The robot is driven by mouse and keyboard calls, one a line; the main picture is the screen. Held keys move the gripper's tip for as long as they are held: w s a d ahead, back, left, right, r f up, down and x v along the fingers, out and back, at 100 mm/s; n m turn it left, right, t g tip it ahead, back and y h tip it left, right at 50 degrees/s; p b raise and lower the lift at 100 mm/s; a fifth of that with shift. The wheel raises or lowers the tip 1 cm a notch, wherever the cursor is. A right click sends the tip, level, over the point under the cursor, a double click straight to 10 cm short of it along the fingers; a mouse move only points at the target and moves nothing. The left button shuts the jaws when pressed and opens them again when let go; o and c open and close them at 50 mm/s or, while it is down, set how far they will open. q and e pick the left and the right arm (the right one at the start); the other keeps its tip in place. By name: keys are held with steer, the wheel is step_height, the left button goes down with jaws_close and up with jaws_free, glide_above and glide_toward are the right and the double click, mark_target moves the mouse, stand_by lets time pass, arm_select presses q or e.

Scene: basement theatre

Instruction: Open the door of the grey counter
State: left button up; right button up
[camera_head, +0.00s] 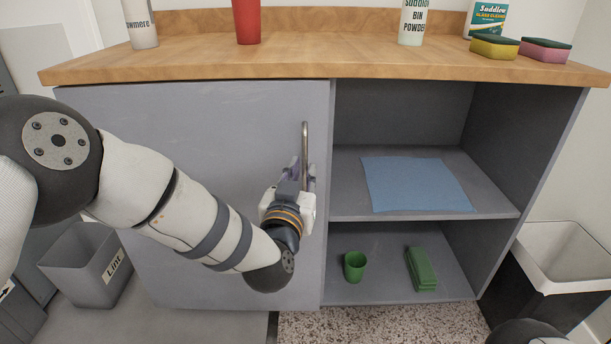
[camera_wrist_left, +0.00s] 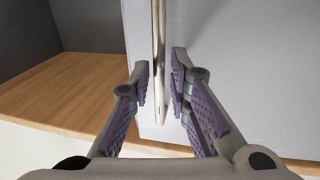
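The grey counter has a wooden top (camera_head: 330,68) and a flat grey door (camera_head: 190,120) over its left half. The door looks shut. A slim upright metal handle (camera_head: 305,140) is near the door's right edge. My left gripper (camera_head: 298,168) is at the handle's lower part, with its arm across the door. In the left wrist view, the two purple-padded fingers (camera_wrist_left: 162,80) stand apart on either side of the handle (camera_wrist_left: 158,45), with small gaps showing. My right gripper is not in view.
The counter's open right half holds a blue cloth (camera_head: 415,184), a green cup (camera_head: 354,266) and a folded green cloth (camera_head: 421,269). Bottles, a red cup (camera_head: 246,22) and sponges (camera_head: 495,47) stand on top. A grey bin (camera_head: 88,265) is at left, a black bin (camera_head: 545,290) at right.

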arm_select(q)
steer(key=shift+w+d+b, duration=0.15)
steer(key=shift+w+b, duration=0.05)
steer(key=shift+w, duration=0.5)
steer(key=shift+w+d+b, duration=0.15)
steer(key=shift+w, duration=0.5)
jaws_close()
steer(key=shift+s, duration=0.15)
